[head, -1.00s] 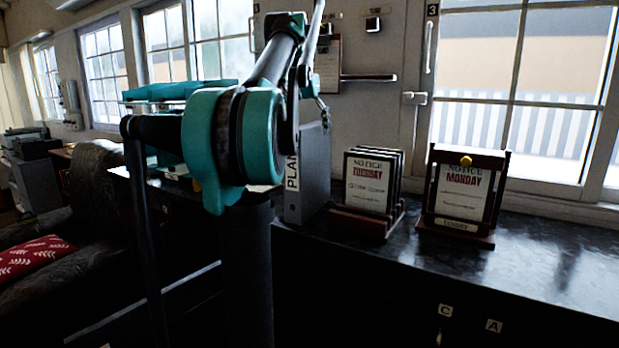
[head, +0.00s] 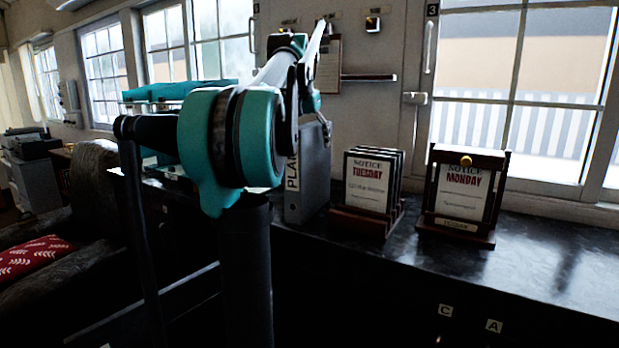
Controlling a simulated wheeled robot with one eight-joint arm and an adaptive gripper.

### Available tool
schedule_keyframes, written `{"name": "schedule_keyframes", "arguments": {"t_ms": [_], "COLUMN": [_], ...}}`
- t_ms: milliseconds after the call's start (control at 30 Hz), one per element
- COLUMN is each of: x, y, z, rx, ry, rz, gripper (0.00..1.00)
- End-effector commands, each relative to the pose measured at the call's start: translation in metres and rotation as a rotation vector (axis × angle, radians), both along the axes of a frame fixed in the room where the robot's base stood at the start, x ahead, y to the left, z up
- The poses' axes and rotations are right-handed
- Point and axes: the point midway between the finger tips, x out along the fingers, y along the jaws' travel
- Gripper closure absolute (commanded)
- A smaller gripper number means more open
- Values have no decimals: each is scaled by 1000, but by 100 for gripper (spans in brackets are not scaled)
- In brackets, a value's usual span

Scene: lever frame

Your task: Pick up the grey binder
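The grey binder (head: 313,178) stands upright on the dark counter, right of my arm's large teal joint. Its spine carries a white label with dark letters beginning "PLA". My arm covers its left side and part of its top. My gripper (head: 309,112) is at the binder's upper end in the picture, mostly hidden among the arm's links. I cannot tell whether its fingers are open or shut, or whether they touch the binder.
A rack of notice boards reading "Tuesday" (head: 368,190) stands just right of the binder. A "Monday" notice stand (head: 461,195) is further right. The counter (head: 545,255) is clear at the right. A clipboard (head: 329,65) hangs on the wall behind.

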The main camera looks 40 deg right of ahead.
Motion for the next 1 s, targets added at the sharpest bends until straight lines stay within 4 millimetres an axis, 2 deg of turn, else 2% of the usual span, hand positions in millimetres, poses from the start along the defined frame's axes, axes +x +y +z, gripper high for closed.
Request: {"name": "schedule_keyframes", "arguments": {"t_ms": [367, 467, 900, 1000], "x": [0, 0, 0, 0], "y": [0, 0, 0, 0], "z": [-2, -2, -2, -2], "rx": [0, 0, 0, 0], "ry": [0, 0, 0, 0], "rz": [0, 0, 0, 0], "gripper": [26, 36, 90, 100]}}
